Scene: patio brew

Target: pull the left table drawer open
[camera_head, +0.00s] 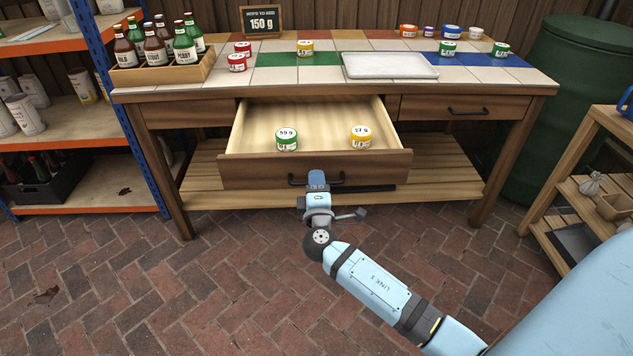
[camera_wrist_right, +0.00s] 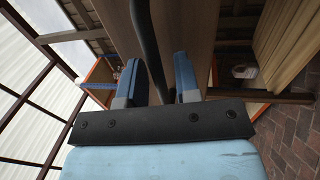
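The left table drawer (camera_head: 315,168) stands pulled out from under the table (camera_head: 135,96), its pale inside showing. A green-lidded jar (camera_head: 286,140) marked 59 g and a yellow-lidded jar (camera_head: 361,138) marked 97 g stand in it. My right gripper (camera_head: 317,180) is at the dark bar handle (camera_head: 297,181) on the drawer front. In the right wrist view, the handle (camera_wrist_right: 146,35) passes between the two blue fingers of the gripper (camera_wrist_right: 158,80). A gap shows between the handle and the right-hand finger. My left gripper is not in view.
The shut right drawer (camera_head: 468,108) is beside the open one. The tabletop holds a bottle crate (camera_head: 165,74), several small jars and a white tray (camera_head: 389,66). A blue-framed shelf (camera_head: 130,120) stands left, a green barrel (camera_head: 572,90) right.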

